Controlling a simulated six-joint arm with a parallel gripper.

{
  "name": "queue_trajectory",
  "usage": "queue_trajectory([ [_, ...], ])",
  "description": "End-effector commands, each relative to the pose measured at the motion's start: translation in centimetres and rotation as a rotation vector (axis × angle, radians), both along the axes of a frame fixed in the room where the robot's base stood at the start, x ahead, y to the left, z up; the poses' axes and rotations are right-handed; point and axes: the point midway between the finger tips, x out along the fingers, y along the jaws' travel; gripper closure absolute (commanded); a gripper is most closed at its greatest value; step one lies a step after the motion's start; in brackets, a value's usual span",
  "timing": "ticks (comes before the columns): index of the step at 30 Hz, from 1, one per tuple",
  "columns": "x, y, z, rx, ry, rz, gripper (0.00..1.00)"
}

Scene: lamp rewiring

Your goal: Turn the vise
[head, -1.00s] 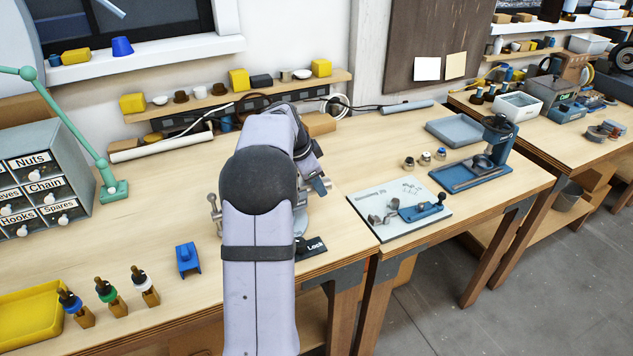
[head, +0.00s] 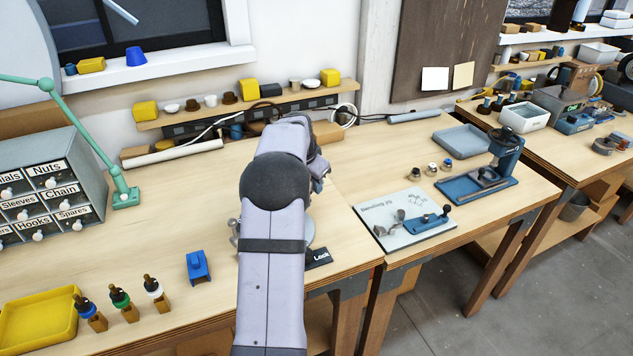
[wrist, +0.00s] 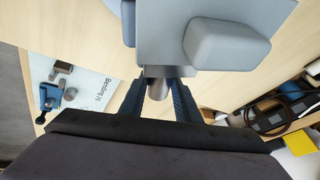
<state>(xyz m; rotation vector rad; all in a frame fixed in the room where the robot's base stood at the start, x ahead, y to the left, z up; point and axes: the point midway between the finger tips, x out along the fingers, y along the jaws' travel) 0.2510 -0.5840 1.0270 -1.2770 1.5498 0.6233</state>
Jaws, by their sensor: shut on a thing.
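The vise is mostly hidden behind my arm in the head view; a metal knob (head: 235,230) shows left of the arm and part of its round grey base (head: 318,236) to the right. In the wrist view the vise's light-grey body (wrist: 200,38) fills the top centre. My gripper (wrist: 158,90) has its two dark blue fingers closed on either side of a short grey metal post (wrist: 158,72) that sticks out from this body. In the head view the fingers are hidden by my arm.
A black "Lock" plate (head: 318,258) lies at the bench's front edge. A blue holder (head: 198,266), several droppers (head: 120,300) and a yellow tray (head: 38,322) stand left. A bending jig board (head: 400,238) lies right. Bare bench top (head: 150,225) lies between the drawers and my arm.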

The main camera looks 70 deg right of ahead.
Motion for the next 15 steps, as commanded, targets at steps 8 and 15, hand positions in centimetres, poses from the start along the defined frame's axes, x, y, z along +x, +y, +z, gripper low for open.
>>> queue_trajectory([
  [8, 0.84, -0.31, 0.19, -0.003, -0.003, 0.06, 1.0],
  [15, 0.88, -0.33, 0.16, -0.003, -0.003, 0.063, 1.0],
])
